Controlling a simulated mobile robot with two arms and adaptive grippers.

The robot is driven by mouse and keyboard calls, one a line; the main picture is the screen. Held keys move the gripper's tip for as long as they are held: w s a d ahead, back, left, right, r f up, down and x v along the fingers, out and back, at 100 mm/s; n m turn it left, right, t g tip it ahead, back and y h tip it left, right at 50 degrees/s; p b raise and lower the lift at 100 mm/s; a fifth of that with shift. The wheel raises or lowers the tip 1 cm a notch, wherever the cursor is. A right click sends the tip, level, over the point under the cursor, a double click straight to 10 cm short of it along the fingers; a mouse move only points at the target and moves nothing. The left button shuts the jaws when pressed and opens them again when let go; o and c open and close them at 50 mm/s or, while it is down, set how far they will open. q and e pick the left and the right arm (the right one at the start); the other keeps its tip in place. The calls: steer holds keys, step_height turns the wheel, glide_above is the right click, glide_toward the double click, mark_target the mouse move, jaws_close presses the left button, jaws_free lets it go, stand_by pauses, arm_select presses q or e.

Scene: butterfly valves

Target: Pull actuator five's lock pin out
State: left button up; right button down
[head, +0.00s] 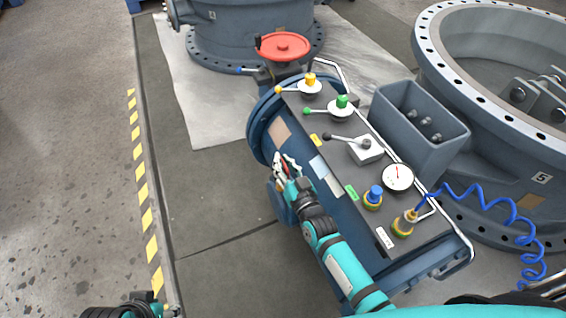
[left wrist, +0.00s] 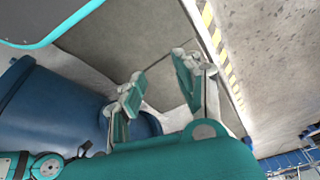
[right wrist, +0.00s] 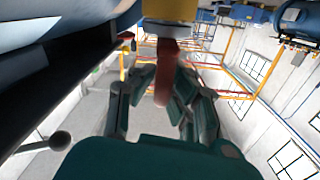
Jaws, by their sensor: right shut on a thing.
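My right gripper (head: 284,166) is low against the near side of the blue actuator (head: 268,118). In the right wrist view, its fingers (right wrist: 160,88) are closed around a red tapering piece (right wrist: 166,72), which looks like the lock pin's tag. The red piece hangs from a dull yellow block (right wrist: 170,10) and still meets it. The pin itself is hidden. My left gripper is only partly visible at the bottom left of the head view. In the left wrist view its two fingers (left wrist: 160,88) are spread with nothing between them.
The actuator's top panel (head: 335,150) carries levers, a pressure gauge (head: 398,177) and fittings. A coiled blue hose (head: 490,200) runs right. A red handwheel (head: 283,46) stands behind. A large flanged ring (head: 430,50) is at the right. Floor left of the actuator is clear.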

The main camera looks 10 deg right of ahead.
mark_target(283, 162)
arm_select(q)
steer(key=shift+r, duration=0.15)
arm_select(e)
steer(key=shift+r, duration=0.1)
